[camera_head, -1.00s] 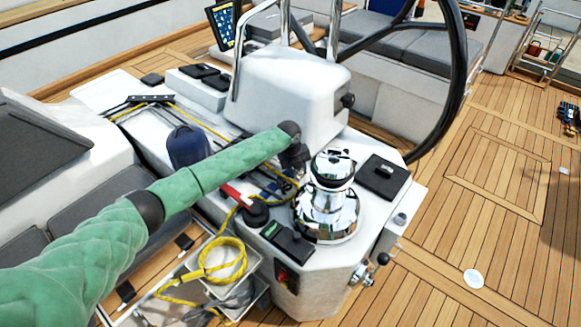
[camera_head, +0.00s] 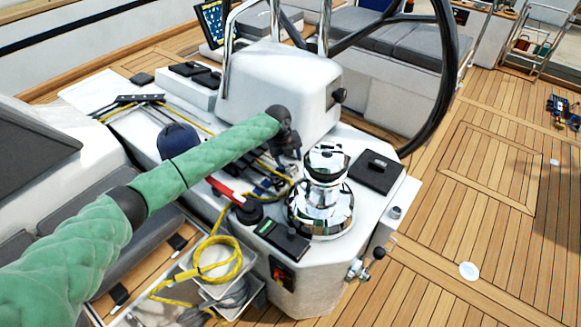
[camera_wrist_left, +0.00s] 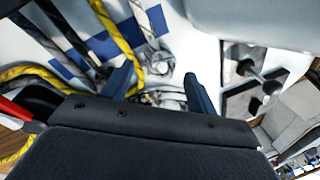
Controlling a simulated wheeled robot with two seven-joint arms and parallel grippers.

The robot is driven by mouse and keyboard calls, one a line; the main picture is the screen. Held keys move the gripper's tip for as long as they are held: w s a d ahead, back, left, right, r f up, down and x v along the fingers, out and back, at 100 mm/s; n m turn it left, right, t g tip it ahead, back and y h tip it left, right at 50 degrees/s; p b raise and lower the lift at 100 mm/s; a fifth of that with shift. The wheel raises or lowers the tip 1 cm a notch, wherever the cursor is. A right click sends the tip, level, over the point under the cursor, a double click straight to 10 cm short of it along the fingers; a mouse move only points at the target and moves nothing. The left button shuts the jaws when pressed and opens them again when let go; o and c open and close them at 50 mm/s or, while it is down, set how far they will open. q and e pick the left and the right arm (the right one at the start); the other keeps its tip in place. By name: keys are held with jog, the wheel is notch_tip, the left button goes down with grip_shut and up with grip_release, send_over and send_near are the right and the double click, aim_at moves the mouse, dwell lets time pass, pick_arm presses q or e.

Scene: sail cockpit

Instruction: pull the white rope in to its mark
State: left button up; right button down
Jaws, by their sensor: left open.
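My left gripper (camera_head: 285,163) is over the white console, just left of the chrome winch (camera_head: 322,195). In the left wrist view its two dark blue fingers (camera_wrist_left: 160,88) stand apart, open, with no rope clearly held between them. A pale whitish rope (camera_wrist_left: 143,22) runs beside the yellow rope (camera_wrist_left: 118,40) there, toward the space before the fingers. Blue patches (camera_wrist_left: 104,46) show by the ropes; I cannot tell which is the mark. In the head view my arm and gripper hide part of the ropes. My right gripper is not in view.
A red-handled lever (camera_head: 225,189) is left of the winch. A yellow rope coil (camera_head: 218,262) hangs at a white bin (camera_head: 258,292) below. The steering wheel (camera_head: 447,90) and a white pod (camera_head: 285,80) stand behind. The teak deck at right is mostly clear.

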pick_arm(q)
jog(key=shift+s+a+r+b, duration=0.1)
jog(key=shift+a+r+b, duration=0.1)
jog(key=shift+r, duration=0.6)
jog(key=shift+a+r+b, duration=0.1)
jog(key=shift+r+b, duration=0.05)
jog(key=shift+r, duration=0.6)
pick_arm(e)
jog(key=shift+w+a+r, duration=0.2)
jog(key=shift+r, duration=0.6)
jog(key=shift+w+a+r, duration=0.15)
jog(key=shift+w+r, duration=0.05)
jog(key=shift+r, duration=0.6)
